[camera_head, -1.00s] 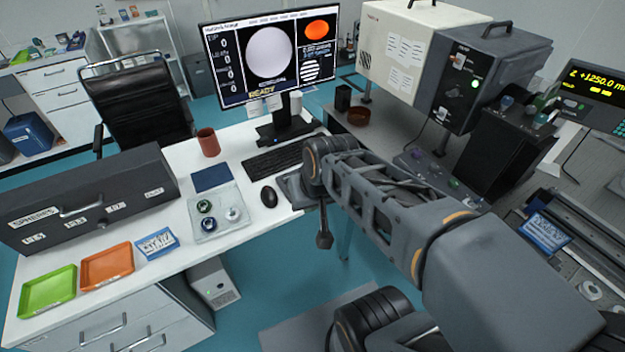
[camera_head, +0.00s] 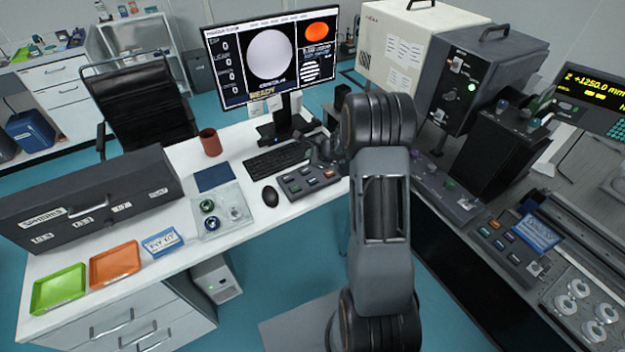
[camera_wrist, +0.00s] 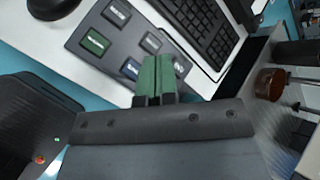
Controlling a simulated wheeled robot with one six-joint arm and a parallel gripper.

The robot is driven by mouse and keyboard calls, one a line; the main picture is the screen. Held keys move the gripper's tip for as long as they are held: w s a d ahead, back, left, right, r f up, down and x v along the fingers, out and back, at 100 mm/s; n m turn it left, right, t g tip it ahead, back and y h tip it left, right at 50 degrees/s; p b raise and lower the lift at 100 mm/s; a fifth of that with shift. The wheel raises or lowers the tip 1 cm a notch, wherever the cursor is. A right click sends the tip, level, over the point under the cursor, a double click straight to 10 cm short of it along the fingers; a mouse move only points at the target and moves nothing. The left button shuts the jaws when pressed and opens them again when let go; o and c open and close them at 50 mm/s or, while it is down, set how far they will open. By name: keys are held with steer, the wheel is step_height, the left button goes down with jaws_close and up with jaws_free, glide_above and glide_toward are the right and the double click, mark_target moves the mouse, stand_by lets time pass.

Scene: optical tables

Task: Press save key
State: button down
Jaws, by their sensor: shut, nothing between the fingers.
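A dark keypad (camera_head: 306,181) with several keys lies on the white desk, right of the mouse. It also shows in the wrist view (camera_wrist: 122,44), with a green-topped key (camera_wrist: 95,43) at its left and darker or bluish keys around it. In the head view my arm hides most of the gripper.
The keyboard (camera_head: 276,160) lies behind the keypad, and the mouse (camera_head: 270,196) is at its left. The monitor (camera_head: 270,62) reads READY. A second key panel (camera_head: 500,247) sits on the right bench. A brown dish (camera_wrist: 270,84) is at the right in the wrist view.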

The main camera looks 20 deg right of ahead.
steer(key=shift+d+f, duration=0.1)
steer(key=shift+f, duration=0.1)
stand_by(0.3)
steer(key=b, duration=0.6)
glide_above(312, 181)
step_height(312, 181, down, 8)
steer(key=shift+r, duration=0.2)
steer(key=shift+f+b, duration=0.5)
steer(key=shift+f, duration=0.15)
stand_by(1.3)
steer(key=shift+f+b, duration=0.3)
steer(key=shift+b, duration=0.35)
steer(key=shift+f+b, duration=0.4)
steer(key=shift+b, duration=0.2)
stand_by(0.5)
steer(key=shift+r, duration=0.2)
steer(key=shift+r+p, duration=0.55)
steer(key=shift+r, duration=0.1)
steer(key=shift+r, duration=0.15)
